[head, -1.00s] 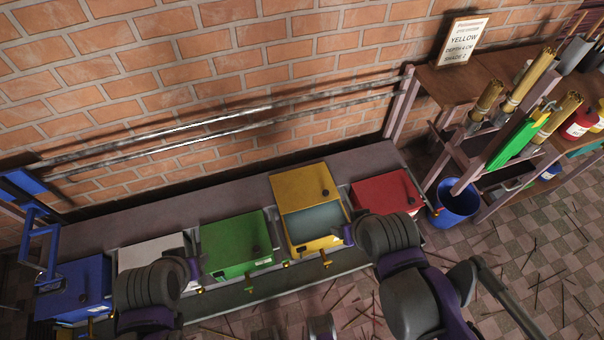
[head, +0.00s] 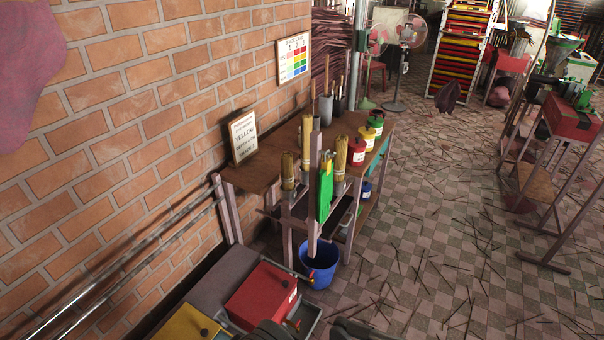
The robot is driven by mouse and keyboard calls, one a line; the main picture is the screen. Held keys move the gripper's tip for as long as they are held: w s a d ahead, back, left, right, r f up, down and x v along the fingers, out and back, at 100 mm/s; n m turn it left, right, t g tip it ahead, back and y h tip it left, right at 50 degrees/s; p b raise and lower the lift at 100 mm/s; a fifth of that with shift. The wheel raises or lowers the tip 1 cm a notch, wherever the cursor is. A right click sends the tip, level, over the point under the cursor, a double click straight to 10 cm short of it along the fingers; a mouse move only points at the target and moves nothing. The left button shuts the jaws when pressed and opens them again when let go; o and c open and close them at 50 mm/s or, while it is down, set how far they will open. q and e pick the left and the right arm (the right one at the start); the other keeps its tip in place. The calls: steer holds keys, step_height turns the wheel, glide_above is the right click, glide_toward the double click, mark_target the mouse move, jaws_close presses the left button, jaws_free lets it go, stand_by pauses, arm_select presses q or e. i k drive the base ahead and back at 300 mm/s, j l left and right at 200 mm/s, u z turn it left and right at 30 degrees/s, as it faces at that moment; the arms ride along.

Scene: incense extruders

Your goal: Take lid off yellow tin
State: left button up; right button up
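The yellow tin (head: 376,127) stands on the wooden shelf table (head: 262,165), toward its far right end. It is small in view, partly covered by the red tin (head: 356,152) in front of it, with a green tin (head: 377,113) close behind. I cannot make out its lid clearly. Neither of my grippers is in view; only dark parts of my arms show at the bottom edge, well short of the table.
A blue bucket (head: 320,265) is on the floor below. A red-lidded box (head: 262,295) and yellow-lidded box (head: 192,325) are nearer. Tiled floor right of the table has scattered sticks.

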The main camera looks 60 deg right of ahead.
mark_target(366, 131)
steer(key=z, duration=2.35)
steer(key=i+l+z, duration=0.25)
steer(key=i, duration=0.3)
steer(key=i+z, duration=0.3)
steer(key=i, duration=1.85)
steer(key=i+u, duration=0.4)
steer(key=i+l+u, duration=0.2)
steer(key=u, duration=0.15)
steer(key=i+l+u, duration=0.6)
steer(key=u, duration=0.2)
steer(key=i+l+u, duration=0.15)
steer(key=l+u, duration=0.2)
steer(key=i+l+u, duration=0.15)
steer(key=l+u, duration=0.25)
steer(key=i+l+u, duration=0.1)
steer(key=l+u, duration=0.5)
steer(key=u, duration=0.15)
